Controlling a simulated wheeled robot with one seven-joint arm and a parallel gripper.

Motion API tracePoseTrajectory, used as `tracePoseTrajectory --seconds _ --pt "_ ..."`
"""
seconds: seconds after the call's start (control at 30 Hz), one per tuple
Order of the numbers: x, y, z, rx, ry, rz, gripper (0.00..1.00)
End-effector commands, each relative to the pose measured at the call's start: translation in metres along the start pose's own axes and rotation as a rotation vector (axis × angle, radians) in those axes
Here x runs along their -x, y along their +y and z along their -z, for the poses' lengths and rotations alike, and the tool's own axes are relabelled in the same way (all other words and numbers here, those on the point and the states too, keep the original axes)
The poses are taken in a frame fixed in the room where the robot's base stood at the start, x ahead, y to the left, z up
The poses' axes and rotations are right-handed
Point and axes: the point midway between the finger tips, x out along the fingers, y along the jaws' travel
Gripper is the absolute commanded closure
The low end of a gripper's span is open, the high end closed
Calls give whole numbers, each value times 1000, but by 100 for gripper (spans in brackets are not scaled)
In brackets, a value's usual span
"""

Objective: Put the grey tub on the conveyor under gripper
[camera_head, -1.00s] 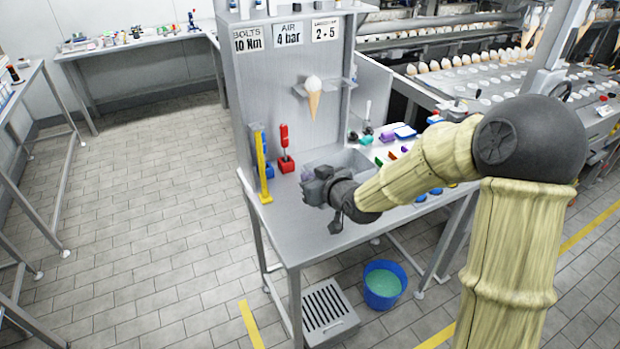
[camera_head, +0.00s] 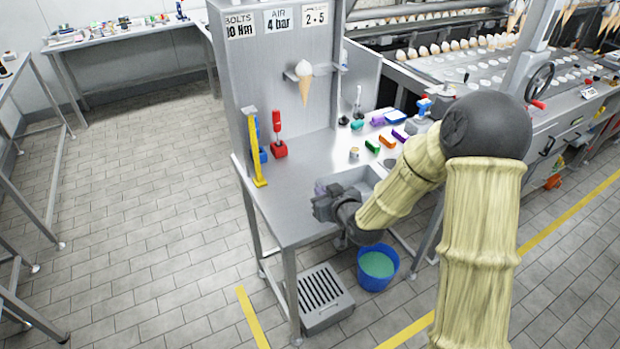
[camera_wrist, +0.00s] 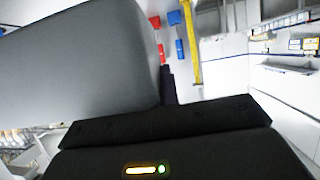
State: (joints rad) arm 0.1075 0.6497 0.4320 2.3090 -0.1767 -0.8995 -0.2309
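The grey tub (camera_head: 352,175) is at the front right of the steel bench, partly hidden behind my arm. In the wrist view a large grey wall (camera_wrist: 80,55), apparently the tub's, fills the upper left, close to the camera. My gripper (camera_head: 325,205) is at the tub's near left side and appears shut on its wall; a dark finger (camera_wrist: 168,85) lies against the grey wall. The fingertips are mostly hidden. Cone machinery with rows of cones (camera_head: 435,48) stands at the upper right; I cannot tell which part is the conveyor.
A yellow post (camera_head: 257,150) and a red-handled tool (camera_head: 277,145) stand at the bench's left (camera_head: 290,205). Small coloured blocks (camera_head: 386,141) lie at its right. A hanging cone (camera_head: 304,85) is on the back panel. A blue bucket (camera_head: 378,268) and a grated box (camera_head: 325,298) are on the floor.

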Motion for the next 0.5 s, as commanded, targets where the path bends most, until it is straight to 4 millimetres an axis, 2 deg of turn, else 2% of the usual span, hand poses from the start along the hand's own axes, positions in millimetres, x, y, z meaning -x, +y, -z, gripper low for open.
tracePoseTrajectory --seconds 0.03,0.17,0.5 --pt "-1 7 -16 -12 -8 -20 100" --pt "-2 27 -52 -38 -9 -82 100" --pt "-8 84 -164 -113 -8 -268 100"
